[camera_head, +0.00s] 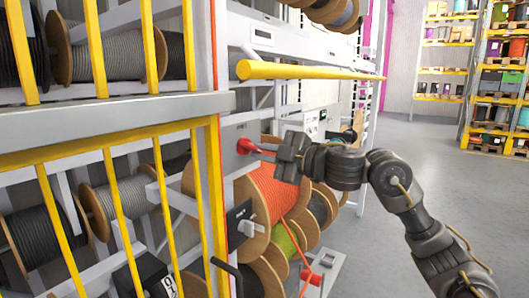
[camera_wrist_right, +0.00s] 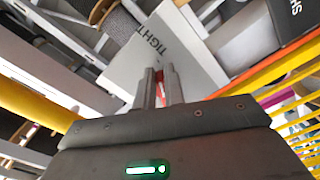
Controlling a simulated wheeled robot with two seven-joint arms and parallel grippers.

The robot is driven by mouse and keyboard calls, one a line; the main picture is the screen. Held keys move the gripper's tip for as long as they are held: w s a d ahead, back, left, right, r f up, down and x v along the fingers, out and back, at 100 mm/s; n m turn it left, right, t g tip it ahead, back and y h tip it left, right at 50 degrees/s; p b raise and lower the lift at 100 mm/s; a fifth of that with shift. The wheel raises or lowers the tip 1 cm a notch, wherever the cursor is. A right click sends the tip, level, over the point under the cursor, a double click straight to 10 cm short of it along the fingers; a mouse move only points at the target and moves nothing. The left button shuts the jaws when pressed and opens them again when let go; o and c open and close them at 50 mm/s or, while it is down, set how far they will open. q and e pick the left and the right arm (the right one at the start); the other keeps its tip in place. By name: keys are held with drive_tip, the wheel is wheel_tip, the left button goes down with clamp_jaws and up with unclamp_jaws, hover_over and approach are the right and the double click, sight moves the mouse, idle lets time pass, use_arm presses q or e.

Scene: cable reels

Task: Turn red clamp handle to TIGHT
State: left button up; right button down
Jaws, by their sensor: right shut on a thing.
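The red clamp handle (camera_head: 247,146) sticks out from a grey plate (camera_head: 233,158) on the rack's upright. My right gripper (camera_head: 274,153) reaches it from the right and is shut on its outer end. In the right wrist view the two fingers (camera_wrist_right: 159,88) stand close together, with a bit of red handle (camera_wrist_right: 158,74) between their tips. The light plate (camera_wrist_right: 150,50) behind them carries the word TIGHT. The fingers hide most of the handle there. My left gripper is in neither view.
A large orange cable reel (camera_head: 273,203) sits just below the handle. A yellow bar (camera_head: 300,71) juts out above my right arm. Yellow guard bars (camera_head: 110,200) front the reels at left. Open floor (camera_head: 440,165) lies to the right, before far shelves (camera_head: 495,85).

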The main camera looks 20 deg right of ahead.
drive_tip(key=c, duration=1.5)
unclamp_jaws()
drive_tip(key=shift+a, duration=0.15)
drive_tip(key=shift+b+v, duration=1.9)
drive_tip(key=shift+v, duration=3.5)
